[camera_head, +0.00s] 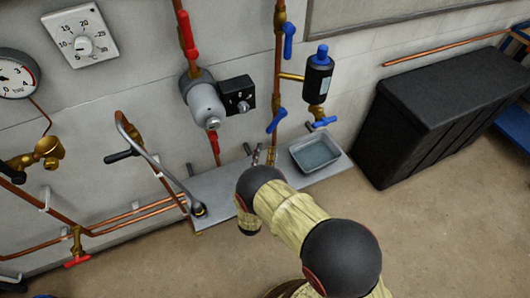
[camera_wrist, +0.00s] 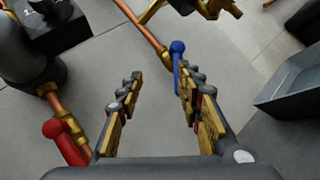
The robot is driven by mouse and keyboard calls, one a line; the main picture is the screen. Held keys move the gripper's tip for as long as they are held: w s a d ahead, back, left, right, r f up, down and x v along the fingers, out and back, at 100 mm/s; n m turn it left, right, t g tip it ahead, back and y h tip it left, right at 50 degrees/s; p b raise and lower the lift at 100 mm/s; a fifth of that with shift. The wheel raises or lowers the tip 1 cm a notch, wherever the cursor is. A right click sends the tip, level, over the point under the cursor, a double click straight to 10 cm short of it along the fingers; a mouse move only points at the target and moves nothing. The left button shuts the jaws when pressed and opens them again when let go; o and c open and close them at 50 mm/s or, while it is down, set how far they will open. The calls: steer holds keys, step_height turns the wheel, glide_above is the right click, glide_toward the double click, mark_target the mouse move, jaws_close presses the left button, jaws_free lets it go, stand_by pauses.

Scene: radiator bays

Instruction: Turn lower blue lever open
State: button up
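The lower blue lever (camera_head: 276,120) sits on the vertical copper pipe, tilted diagonally across it. In the wrist view the blue lever (camera_wrist: 177,53) shows beyond my fingers, near the right fingertip, which hides part of it. My gripper (camera_wrist: 160,80) is open, with nothing visible between its two fingers. In the head view my gripper (camera_head: 263,155) is small and partly hidden by my arm, just below the lever. I cannot tell whether a finger touches the lever.
An upper blue lever (camera_head: 288,41) is higher on the same pipe. A black cylinder with a blue cap (camera_head: 318,78) and a blue tap handle (camera_head: 325,122) stand to the right, above a grey tray (camera_head: 315,154). A pump (camera_head: 205,101) and red lever (camera_wrist: 66,142) are left.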

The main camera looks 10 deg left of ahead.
mark_target(276, 122)
steer(key=shift+c, duration=0.2)
